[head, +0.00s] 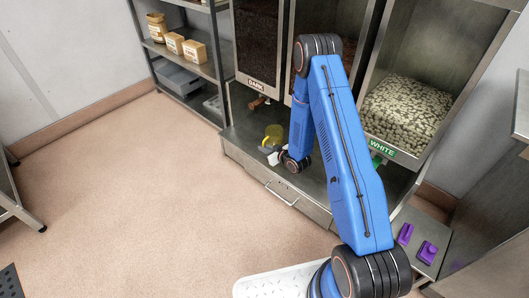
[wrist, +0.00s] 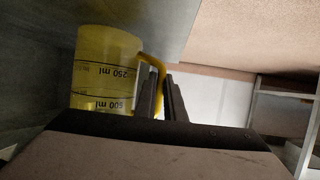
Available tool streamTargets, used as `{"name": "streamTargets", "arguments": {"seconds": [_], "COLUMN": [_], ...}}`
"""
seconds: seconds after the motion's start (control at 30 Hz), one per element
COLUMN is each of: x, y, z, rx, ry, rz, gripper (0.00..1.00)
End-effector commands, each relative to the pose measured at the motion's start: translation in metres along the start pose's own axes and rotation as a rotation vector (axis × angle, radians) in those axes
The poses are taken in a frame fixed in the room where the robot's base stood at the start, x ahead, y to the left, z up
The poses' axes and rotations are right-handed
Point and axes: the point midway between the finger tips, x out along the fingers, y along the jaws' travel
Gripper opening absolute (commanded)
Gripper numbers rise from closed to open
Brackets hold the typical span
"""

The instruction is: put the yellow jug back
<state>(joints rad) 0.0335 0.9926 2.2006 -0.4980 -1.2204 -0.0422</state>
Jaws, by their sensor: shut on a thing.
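The yellow jug (head: 273,132) is over the metal counter (head: 240,128), to the right of a brown tap under the DARK dispenser. I cannot tell if its base touches the counter. In the wrist view the translucent jug (wrist: 105,68) fills the upper left, its ml marks upside down in the picture. My gripper (wrist: 166,97) has its dark fingers close together at the jug's handle, shut on it. In the head view my gripper (head: 268,147) is small beside the jug, and my blue arm hides the counter to its right.
The DARK dispenser (head: 257,40) and the WHITE dispenser (head: 405,108) with pale chips stand over the counter. A shelf rack (head: 197,70) with jars and boxes is at the left. Purple items (head: 427,252) lie on a side surface at right. The floor (head: 130,190) is clear.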

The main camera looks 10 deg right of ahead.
Motion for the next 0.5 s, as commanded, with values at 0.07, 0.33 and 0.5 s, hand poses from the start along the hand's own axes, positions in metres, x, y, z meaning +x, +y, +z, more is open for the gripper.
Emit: {"name": "streamTargets", "arguments": {"seconds": [0.07, 0.33, 0.5], "x": [0.004, 0.009, 0.009], "y": [0.000, 0.000, 0.000], "z": [0.011, 0.021, 0.022], "rx": [0.002, 0.001, 0.001], "ry": [-0.001, 0.000, 0.000], "rz": [0.000, 0.000, 0.000], "gripper": [0.00, 0.00, 0.00]}}
